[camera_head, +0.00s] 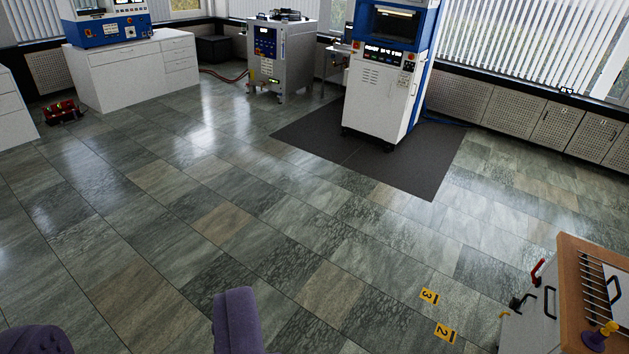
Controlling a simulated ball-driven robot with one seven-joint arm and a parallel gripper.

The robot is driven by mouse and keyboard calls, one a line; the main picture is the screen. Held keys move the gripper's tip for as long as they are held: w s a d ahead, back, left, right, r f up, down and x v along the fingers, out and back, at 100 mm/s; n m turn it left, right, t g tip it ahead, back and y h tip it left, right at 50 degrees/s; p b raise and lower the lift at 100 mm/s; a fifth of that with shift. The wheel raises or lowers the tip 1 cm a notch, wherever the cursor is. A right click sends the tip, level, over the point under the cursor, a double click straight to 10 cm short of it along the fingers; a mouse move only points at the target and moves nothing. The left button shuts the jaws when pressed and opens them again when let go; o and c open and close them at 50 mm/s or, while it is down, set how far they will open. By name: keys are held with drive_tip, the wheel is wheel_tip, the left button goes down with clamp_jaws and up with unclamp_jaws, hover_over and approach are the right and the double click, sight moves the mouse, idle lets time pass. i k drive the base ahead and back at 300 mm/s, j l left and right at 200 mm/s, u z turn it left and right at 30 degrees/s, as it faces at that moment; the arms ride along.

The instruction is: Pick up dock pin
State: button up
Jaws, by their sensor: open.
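My gripper (140,325) shows at the bottom left as two purple fingers set wide apart, with only floor visible between them. Nothing is held. I cannot tell for certain which thing is the dock pin. At the lower right, a white cabinet or cart (545,310) with a wood-edged top is cut off by the picture edge. On its near side are a red upright handle (538,270) and a small black knob-like part (517,303). A purple piece with a yellow top (598,337) stands at its front edge. All are well to the right of my gripper.
Yellow floor markers 3 (429,296) and 2 (445,331) lie left of the cart. A blue-and-white press (380,95) stands on a dark mat (435,165). A grey machine (282,60), white drawers (130,72) and a red object (62,111) are farther back. The middle floor is clear.

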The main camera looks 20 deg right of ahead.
sight(611, 325)
drive_tip(key=i+l+z, duration=0.15)
drive_tip(key=i+z, duration=0.15)
drive_tip(key=z, duration=0.15)
drive_tip(key=i+z, duration=0.25)
drive_tip(key=z, duration=0.15)
drive_tip(key=i+z, duration=0.3)
drive_tip(key=z, duration=0.15)
drive_tip(key=i, duration=0.85)
drive_tip(key=i+z, duration=0.1)
drive_tip(key=i, duration=0.8)
drive_tip(key=i+j, duration=0.15)
drive_tip(key=i, duration=0.7)
drive_tip(key=i+j+z, duration=0.1)
drive_tip(key=i, duration=0.8)
drive_tip(key=i+u, duration=0.2)
drive_tip(key=i, duration=1.9)
drive_tip(key=i+j+z, duration=0.1)
drive_tip(key=z, duration=3.8)
drive_tip(key=j, duration=0.1)
